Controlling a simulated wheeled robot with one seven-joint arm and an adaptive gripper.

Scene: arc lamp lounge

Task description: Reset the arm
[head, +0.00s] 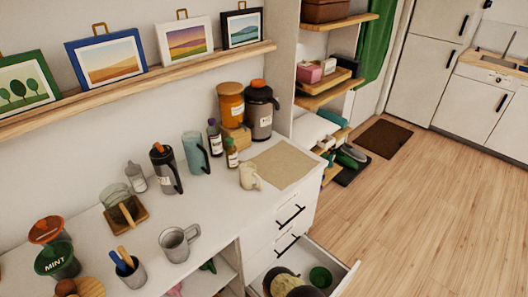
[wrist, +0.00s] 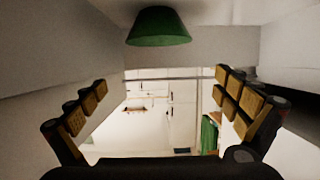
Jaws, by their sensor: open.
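My gripper (head: 292,284) is at the bottom edge of the head view, low over the open drawer and partly cut off. In the wrist view my gripper (wrist: 161,80) is open, its two padded fingers wide apart with nothing between them. A green round object (head: 320,276) lies in the drawer (head: 347,278), just right of my gripper. It also shows in the wrist view as a green tapered shape (wrist: 158,27), beyond the fingertips and apart from them. Pale drawer walls flank the fingers.
The white counter (head: 215,205) above the drawer holds a grey mug (head: 179,244), a cream mug (head: 250,177), a dark press (head: 165,168) and several other items. Shelves (head: 325,88) stand behind. The wooden floor (head: 430,215) to the right is clear.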

